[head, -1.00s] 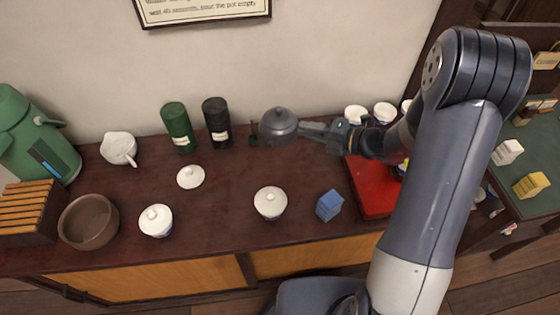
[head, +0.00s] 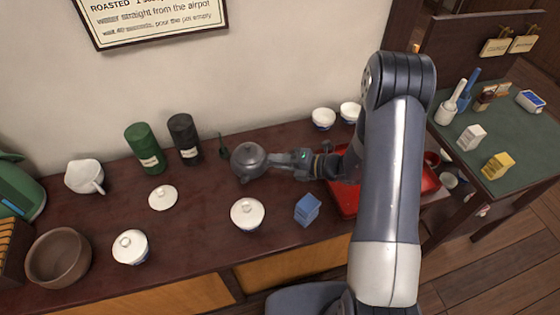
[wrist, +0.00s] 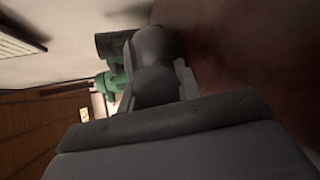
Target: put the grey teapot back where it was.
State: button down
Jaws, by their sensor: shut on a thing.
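The grey teapot (head: 249,160) is at the back of the dark wooden counter, right of the black canister, in the head view. My gripper (head: 281,160) reaches in from the right and is shut on the teapot's right side. In the wrist view the teapot (wrist: 155,75) shows as a dark rounded shape between the fingers of my gripper (wrist: 155,88). I cannot tell whether its base touches the counter.
A green canister (head: 145,148) and a black canister (head: 185,139) stand left of the teapot. A white lid (head: 162,197), lidded cups (head: 247,213) and a blue box (head: 307,209) are in front. A red tray (head: 345,198) lies to the right. Bare counter (head: 200,225) lies between.

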jog(key=c, duration=1.5)
grip_release()
jog(key=shift+f, duration=0.2)
jog(key=o, duration=0.5)
jog(key=shift+r, duration=0.1)
jog(key=shift+r, duration=0.25)
jog(key=v, duration=1.2)
jog(key=shift+f, duration=0.1)
